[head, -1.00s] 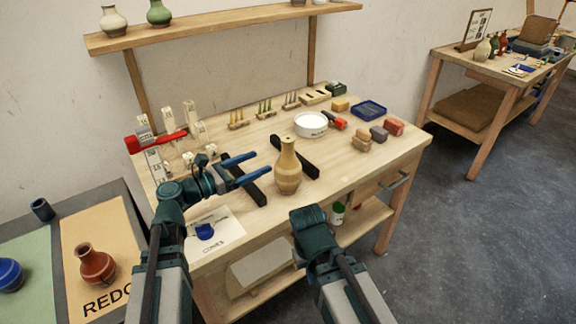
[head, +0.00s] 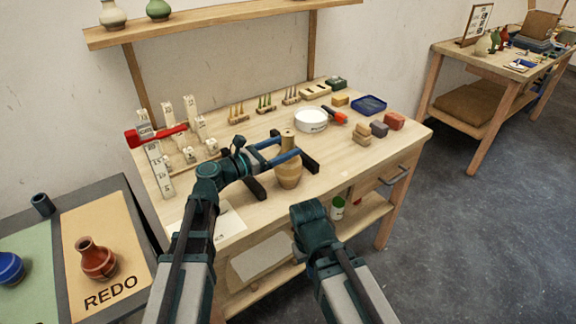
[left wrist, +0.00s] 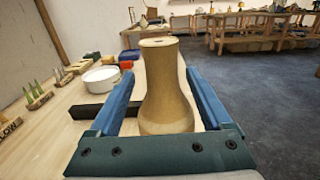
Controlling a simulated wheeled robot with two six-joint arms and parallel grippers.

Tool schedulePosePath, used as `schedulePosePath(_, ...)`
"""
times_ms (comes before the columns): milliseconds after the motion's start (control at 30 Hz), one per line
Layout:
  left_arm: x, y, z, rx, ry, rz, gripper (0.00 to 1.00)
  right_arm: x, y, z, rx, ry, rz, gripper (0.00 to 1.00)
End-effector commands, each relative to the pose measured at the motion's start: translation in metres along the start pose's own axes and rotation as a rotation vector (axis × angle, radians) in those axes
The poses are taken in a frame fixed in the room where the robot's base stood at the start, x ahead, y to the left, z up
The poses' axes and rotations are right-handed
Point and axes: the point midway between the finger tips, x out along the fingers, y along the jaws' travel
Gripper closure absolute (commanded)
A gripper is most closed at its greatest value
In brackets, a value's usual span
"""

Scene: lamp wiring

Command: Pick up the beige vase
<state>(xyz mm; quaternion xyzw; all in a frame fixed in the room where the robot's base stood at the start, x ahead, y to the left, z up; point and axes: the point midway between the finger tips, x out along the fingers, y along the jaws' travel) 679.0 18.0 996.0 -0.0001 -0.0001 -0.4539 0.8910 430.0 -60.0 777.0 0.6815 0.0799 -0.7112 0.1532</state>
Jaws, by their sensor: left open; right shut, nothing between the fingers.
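The beige vase (head: 289,172) stands upright on the workbench, between two dark bars. My left gripper (head: 287,147) is open, with its blue fingers on either side of the vase's neck and upper body in the head view. In the left wrist view the vase (left wrist: 165,92) stands between the two open fingers (left wrist: 160,85), with a visible gap at the left finger; contact on the right side is unclear. My right gripper (head: 305,215) is low in front of the bench; its fingertips are hard to make out.
Dark bars (head: 308,161) lie beside the vase. A white bowl (head: 311,121), coloured blocks (head: 379,129) and a blue tray (head: 369,105) are farther back. A red tool (head: 155,135) and pale upright blocks stand at the left. The bench's front right is mostly clear.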

Motion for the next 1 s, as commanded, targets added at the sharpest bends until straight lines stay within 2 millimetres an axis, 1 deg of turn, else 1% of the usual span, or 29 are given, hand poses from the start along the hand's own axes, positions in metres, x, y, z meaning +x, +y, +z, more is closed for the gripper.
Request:
schedulePosePath(167,0.027,-0.003,-0.005,0.0,0.0,-0.003,0.18,0.005,0.0,0.0,0.0,0.0,0.0,1.0)
schedulePosePath(267,0.04,-0.002,-0.003,0.0,0.0,-0.002,0.18,0.003,0.0,0.0,0.0,0.0,0.0,1.0)
schedulePosePath(367,0.044,-0.002,-0.003,0.0,0.0,0.0,0.18,0.003,0.0,0.0,0.0,0.0,0.0,1.0)
schedulePosePath(533,0.043,-0.003,-0.003,0.0,0.0,0.0,0.18,0.003,0.0,0.0,0.0,0.0,0.0,1.0)
schedulePosePath(667,0.043,-0.003,-0.003,0.0,0.0,0.0,0.41,0.003,0.0,0.0,0.0,0.0,0.0,1.0)
schedulePosePath(700,0.043,-0.003,-0.003,0.0,0.0,0.0,0.48,0.003,0.0,0.0,0.0,0.0,0.0,1.0)
schedulePosePath(767,0.043,-0.003,-0.003,0.0,0.0,0.0,0.59,0.003,0.0,0.0,0.0,0.0,0.0,1.0)
schedulePosePath(800,0.043,-0.003,-0.003,0.0,0.0,0.0,0.66,0.003,0.0,0.0,0.0,0.0,0.0,1.0)
schedulePosePath(867,0.043,-0.003,-0.003,0.0,0.0,0.0,0.77,0.003,0.0,0.0,0.0,0.0,0.0,1.0)
schedulePosePath(900,0.043,-0.003,-0.003,0.0,0.0,0.0,0.84,0.003,0.0,0.0,0.0,0.0,0.0,1.0)
schedulePosePath(1000,0.043,-0.003,-0.003,0.0,0.0,0.0,1.0,0.003,0.0,0.0,0.0,0.0,0.0,1.0)
